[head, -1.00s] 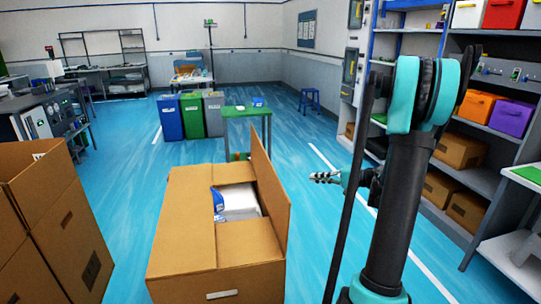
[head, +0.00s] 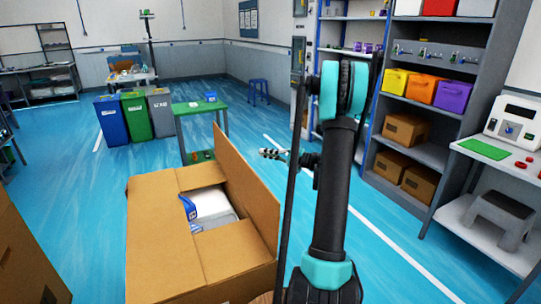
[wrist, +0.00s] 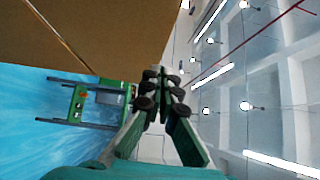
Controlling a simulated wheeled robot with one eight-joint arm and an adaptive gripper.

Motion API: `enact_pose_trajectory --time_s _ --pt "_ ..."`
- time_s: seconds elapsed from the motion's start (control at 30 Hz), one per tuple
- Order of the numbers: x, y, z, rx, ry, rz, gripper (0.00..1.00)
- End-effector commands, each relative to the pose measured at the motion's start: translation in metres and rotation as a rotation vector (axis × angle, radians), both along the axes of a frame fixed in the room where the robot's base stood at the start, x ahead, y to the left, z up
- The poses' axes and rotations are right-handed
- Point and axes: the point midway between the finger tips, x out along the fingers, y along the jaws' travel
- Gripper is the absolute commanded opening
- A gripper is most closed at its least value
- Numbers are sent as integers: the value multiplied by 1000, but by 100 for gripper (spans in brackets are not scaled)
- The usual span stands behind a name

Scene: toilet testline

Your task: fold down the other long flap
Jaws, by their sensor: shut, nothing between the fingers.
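The open carton (head: 165,240) stands in front of me in the head view. Its right long flap (head: 248,195) stands up, leaning outward. The left long flap and the short flaps lie folded down, leaving a gap in the top. A white and blue package (head: 208,207) shows inside. My gripper (head: 264,153) is shut and empty, to the right of the upright flap and apart from it. In the wrist view its fingers (wrist: 163,85) are together, with a brown cardboard surface (wrist: 110,35) at the upper left.
A green table (head: 200,108) and several bins (head: 135,118) stand behind the carton. Shelves (head: 425,100) and a white side table (head: 490,225) are on the right. Another carton (head: 25,255) is at the lower left. Blue floor lies open between carton and shelves.

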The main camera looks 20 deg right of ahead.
Motion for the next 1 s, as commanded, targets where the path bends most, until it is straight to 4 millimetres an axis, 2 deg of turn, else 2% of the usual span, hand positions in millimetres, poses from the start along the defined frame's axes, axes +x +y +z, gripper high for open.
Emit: enact_pose_trajectory --time_s 0.03,0.23,0.5,1.0 --pt "6 10 0 0 0 4 0" --pt "27 42 1 0 0 3 0" --pt "20 74 3 -1 1 1 0" --pt "19 80 3 -1 0 0 0"
